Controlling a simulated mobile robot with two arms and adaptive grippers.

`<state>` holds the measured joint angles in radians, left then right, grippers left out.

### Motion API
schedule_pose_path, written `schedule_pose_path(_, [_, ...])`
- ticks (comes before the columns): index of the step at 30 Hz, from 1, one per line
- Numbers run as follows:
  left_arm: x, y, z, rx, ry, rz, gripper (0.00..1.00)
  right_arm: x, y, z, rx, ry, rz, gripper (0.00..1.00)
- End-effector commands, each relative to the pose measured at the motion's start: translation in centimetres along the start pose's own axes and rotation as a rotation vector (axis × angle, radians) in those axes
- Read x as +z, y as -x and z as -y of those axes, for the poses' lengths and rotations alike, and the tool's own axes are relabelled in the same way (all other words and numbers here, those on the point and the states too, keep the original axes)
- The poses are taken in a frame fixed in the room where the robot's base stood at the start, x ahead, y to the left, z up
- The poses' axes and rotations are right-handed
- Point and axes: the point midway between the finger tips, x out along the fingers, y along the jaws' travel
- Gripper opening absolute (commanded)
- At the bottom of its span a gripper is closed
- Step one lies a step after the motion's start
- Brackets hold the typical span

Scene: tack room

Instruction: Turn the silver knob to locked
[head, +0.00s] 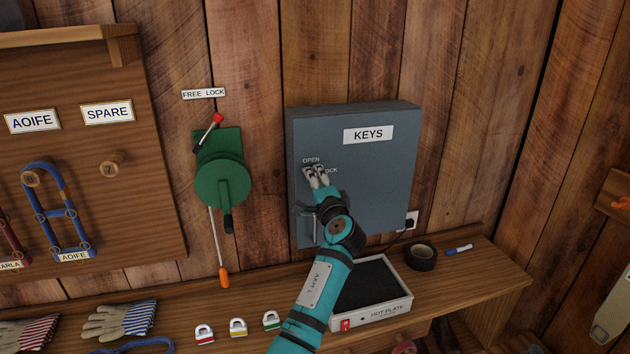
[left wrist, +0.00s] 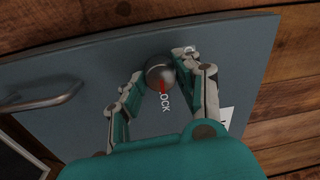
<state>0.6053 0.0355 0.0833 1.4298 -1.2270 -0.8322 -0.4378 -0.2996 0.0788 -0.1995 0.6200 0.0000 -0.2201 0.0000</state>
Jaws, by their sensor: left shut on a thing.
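The grey-blue key cabinet (head: 385,175) hangs on the plank wall with a KEYS label (head: 368,134). My left gripper (head: 315,175) is at the upper left of its front, below the OPEN label (head: 311,160). In the left wrist view the fingers (left wrist: 165,82) are shut around the round silver knob (left wrist: 159,70). The knob's red mark (left wrist: 162,87) points at the LOCK label (left wrist: 165,102). In the head view the gripper hides most of the knob and part of LOCK. My right gripper is not in view.
The cabinet's bar handle (left wrist: 45,96) is below the knob in the head view. A green lever mechanism (head: 222,180) is left of the cabinet.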

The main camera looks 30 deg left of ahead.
Motion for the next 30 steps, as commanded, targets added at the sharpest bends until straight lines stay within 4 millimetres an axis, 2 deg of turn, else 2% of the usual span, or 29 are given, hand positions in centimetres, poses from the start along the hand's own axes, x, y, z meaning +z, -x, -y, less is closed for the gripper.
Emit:
schedule_pose_path(1, [0.0, 0.0, 0.1, -0.003, 0.0, -0.001, 0.0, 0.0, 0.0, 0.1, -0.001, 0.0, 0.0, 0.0])
schedule_pose_path(2, [0.0, 0.0, 0.1, -0.003, 0.0, -0.001, 0.34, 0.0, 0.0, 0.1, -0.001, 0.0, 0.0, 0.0])
schedule_pose_path(7, [0.0, 0.0, 0.1, -0.002, 0.001, 0.0, 0.56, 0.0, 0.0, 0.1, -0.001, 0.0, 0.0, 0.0])
schedule_pose_path(15, [0.0, 0.1, 0.0, -0.001, 0.001, 0.0, 0.56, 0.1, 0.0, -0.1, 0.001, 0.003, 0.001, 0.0])
schedule_pose_path(19, [-0.1, 1.1, -0.1, 0.001, 0.0, -0.002, 0.56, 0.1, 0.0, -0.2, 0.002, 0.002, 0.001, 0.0])
schedule_pose_path(23, [0.0, 3.4, -0.1, 0.002, 0.004, -0.002, 0.56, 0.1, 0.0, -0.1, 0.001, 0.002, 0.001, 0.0])
schedule_pose_path(30, [-0.1, 8.6, -0.1, 0.001, 0.002, -0.002, 0.56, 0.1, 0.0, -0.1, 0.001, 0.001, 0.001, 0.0])
